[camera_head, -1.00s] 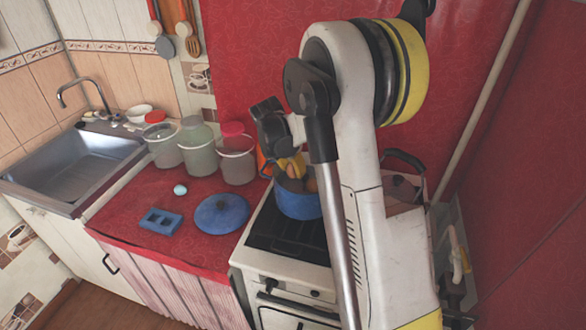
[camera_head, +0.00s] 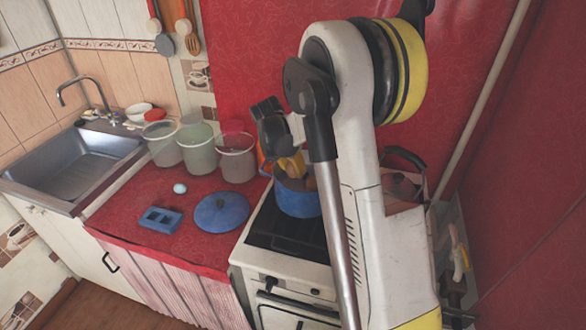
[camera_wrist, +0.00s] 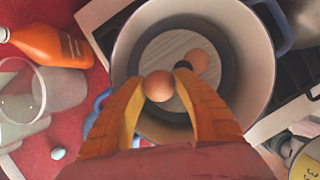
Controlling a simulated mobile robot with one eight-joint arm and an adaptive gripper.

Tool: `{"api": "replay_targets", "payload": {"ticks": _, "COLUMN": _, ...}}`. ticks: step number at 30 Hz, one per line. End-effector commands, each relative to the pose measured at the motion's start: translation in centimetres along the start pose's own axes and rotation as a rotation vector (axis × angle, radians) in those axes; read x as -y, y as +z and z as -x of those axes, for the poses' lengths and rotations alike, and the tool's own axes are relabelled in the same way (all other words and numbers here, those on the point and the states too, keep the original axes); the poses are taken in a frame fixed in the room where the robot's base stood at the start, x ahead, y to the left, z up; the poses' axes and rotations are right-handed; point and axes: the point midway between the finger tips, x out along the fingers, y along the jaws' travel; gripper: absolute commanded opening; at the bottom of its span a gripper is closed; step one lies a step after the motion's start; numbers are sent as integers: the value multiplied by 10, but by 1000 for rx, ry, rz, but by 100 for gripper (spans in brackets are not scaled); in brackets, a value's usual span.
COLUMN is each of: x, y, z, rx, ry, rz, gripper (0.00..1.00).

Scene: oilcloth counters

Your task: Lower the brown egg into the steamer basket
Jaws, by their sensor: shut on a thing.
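My gripper (camera_wrist: 159,82) has its orange fingers closed on a brown egg (camera_wrist: 157,88), held at the fingertips over the open pot in the wrist view. The blue pot (camera_head: 298,205) stands on the stove in the head view; its pale rim (camera_wrist: 262,60) surrounds the egg in the wrist view. The steamer basket (camera_wrist: 160,48) shows as a light, lined round surface inside the pot. Another brown egg (camera_wrist: 198,62) lies there, behind and right of the held one. The gap between the held egg and the basket cannot be judged. My arm partly hides the pot in the head view.
The stove (camera_head: 285,238) is under the pot. An orange bottle (camera_wrist: 45,42) stands near the pot.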

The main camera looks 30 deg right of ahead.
Motion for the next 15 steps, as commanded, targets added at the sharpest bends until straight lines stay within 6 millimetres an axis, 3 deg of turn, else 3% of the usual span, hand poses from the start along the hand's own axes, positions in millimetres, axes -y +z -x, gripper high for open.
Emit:
{"api": "replay_targets", "payload": {"ticks": 7, "x": 0, "y": 0, "z": 0, "rx": 0, "ry": 0, "rz": 0, "gripper": 25}}
{"api": "replay_targets", "payload": {"ticks": 8, "x": 0, "y": 0, "z": 0, "rx": 0, "ry": 0, "rz": 0, "gripper": 44}}
{"api": "replay_targets", "payload": {"ticks": 9, "x": 0, "y": 0, "z": 0, "rx": 0, "ry": 0, "rz": 0, "gripper": 57}}
{"api": "replay_targets", "payload": {"ticks": 15, "x": 0, "y": 0, "z": 0, "rx": 0, "ry": 1, "rz": 0, "gripper": 60}}
